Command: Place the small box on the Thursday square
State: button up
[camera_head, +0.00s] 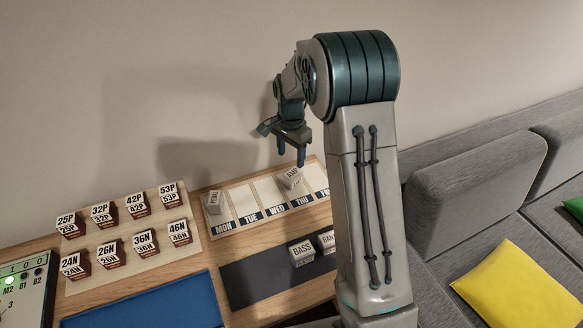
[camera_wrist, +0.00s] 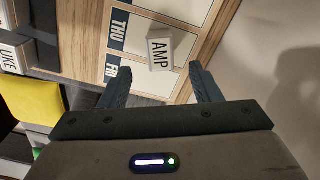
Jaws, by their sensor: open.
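A small white box labelled AMP (camera_head: 291,177) stands on the day board (camera_head: 224,229), in the Thursday column above the THU label (camera_head: 300,201). In the wrist view the AMP box (camera_wrist: 160,51) lies beyond the fingertips, on the white square beside the THU label (camera_wrist: 117,31). I cannot tell whether its edge crosses the square's border. My gripper (camera_head: 291,160) is open and empty, just above the box and apart from it. In the wrist view my gripper's fingers (camera_wrist: 160,76) are spread wide, with the box ahead of the gap between them.
A white box (camera_head: 214,202) stands on the Monday square. BASS (camera_head: 302,253) and another box (camera_head: 327,240) stand on a dark mat (camera_head: 250,285). Several number blocks (camera_head: 106,215) stand left on a pale board. A wall rises behind; a grey sofa (camera_head: 480,180) is right.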

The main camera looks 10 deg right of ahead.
jog(key=s+r+n+t, duration=0.1)
jog(key=s+r+n, duration=0.4)
jog(key=s+r, duration=0.8)
jog(key=s+n+t, duration=0.2)
jog(key=s+n, duration=0.4)
jog(key=s, duration=1)
jog(key=shift+s+d+f, duration=0.35)
jog(key=shift+s, duration=0.05)
